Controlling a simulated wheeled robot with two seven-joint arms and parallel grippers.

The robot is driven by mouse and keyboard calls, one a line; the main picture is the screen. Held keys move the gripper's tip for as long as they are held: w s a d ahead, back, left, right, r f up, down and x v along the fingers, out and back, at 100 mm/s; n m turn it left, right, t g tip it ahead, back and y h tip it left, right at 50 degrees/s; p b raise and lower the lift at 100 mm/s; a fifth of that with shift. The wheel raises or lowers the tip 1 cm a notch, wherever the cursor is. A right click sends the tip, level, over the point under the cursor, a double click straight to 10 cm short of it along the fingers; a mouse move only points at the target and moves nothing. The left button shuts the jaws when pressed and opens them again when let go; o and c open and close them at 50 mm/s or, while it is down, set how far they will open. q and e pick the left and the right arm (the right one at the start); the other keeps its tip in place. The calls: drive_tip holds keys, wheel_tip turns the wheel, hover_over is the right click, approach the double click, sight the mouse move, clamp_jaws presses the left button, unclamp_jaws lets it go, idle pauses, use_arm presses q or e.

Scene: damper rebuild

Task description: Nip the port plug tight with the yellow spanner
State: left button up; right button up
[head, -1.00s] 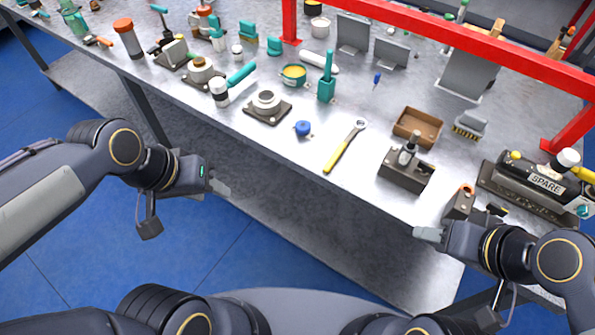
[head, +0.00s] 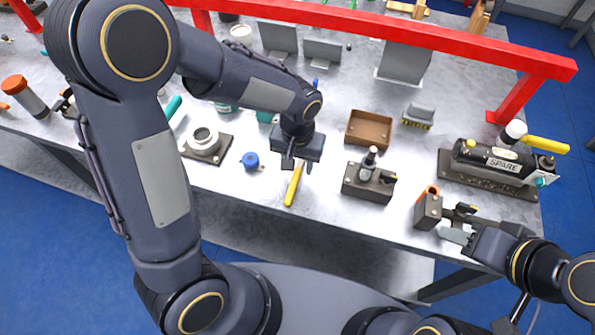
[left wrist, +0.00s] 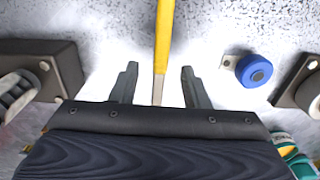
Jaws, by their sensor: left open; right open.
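The yellow spanner (head: 293,188) lies flat on the bench, its handle pointing to the front edge; its head end is hidden under my left gripper in the head view. My left gripper (head: 296,164) is open over the spanner. In the left wrist view, the yellow handle (left wrist: 164,40) runs between the open fingers (left wrist: 160,84), untouched as far as I can see. A dark block (head: 368,184) with an upright metal fitting (head: 369,162) stands to the right; I cannot tell whether this is the port plug. My right gripper (head: 452,236) is open and empty at the front right.
A blue-topped part (head: 250,160) and a dark plate with a silver ring (head: 205,143) lie left of the spanner. A brown tray (head: 369,129), the SPARE damper (head: 495,165) and a copper-ringed block (head: 428,209) are to the right. A red frame (head: 400,27) crosses behind.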

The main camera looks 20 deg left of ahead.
sight(297, 173)
use_arm(q)
drive_tip(key=shift+f, duration=1.35)
clamp_jaws()
drive_tip(key=shift+r, duration=0.2)
